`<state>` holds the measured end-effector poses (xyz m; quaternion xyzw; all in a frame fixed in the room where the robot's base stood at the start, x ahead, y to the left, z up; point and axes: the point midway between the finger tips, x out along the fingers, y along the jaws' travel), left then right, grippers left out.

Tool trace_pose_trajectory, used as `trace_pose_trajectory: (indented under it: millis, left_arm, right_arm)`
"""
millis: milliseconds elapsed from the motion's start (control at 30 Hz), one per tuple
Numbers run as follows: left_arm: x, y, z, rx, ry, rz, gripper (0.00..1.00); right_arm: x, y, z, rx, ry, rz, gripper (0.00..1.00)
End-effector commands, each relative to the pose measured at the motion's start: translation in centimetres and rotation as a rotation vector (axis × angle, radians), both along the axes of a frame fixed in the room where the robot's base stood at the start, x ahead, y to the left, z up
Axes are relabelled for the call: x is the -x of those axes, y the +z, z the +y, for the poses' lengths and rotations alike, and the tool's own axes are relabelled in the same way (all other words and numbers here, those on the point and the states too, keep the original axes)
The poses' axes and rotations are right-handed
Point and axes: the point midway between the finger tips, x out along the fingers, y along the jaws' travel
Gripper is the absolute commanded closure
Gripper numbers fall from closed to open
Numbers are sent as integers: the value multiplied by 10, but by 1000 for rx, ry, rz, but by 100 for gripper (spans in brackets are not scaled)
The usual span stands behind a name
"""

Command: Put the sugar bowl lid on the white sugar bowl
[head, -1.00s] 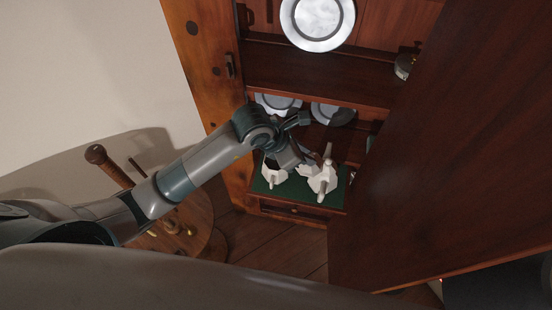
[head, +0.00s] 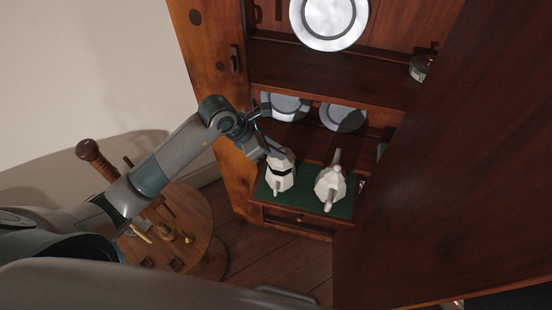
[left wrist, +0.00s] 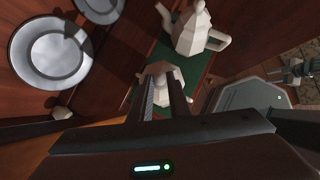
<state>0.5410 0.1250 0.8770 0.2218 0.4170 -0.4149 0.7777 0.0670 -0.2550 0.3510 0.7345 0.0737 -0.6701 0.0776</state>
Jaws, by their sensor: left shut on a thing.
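The white sugar bowl (head: 279,184) stands on the green mat at the left, with a dark band between its body and the white lid (head: 279,157) above it. My left gripper (head: 276,152) is shut on the lid, at or just over the bowl's mouth. I cannot tell whether lid and bowl touch. In the left wrist view, the lid (left wrist: 160,70) shows between the two fingers (left wrist: 163,92) and hides most of the bowl. A small grey jointed part of mine, perhaps my right gripper (left wrist: 298,69), shows at the right edge there.
A white faceted teapot (head: 330,187) stands right of the bowl on the green mat (head: 310,205). Plates (head: 287,106) lean at the back of the shelf. A dark cabinet door (head: 450,170) closes off the right. A round wooden table (head: 200,225) stands at the lower left.

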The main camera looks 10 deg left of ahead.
Motion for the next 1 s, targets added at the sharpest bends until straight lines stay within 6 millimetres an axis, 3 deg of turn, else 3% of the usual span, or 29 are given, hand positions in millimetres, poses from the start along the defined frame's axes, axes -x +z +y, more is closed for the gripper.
trace_pose_trajectory:
  millis: [333, 700, 1000]
  left_arm:
    - [0, -3, 0, 0, 0, 0, 100]
    - [0, -40, 0, 0, 1, 0, 100]
    - [0, -40, 0, -1, 1, 0, 100]
  right_arm:
    - [0, -2, 0, 0, 0, 0, 69]
    - [0, -27, 0, 0, 0, -1, 69]
    - [-1, -25, -1, 1, 1, -1, 69]
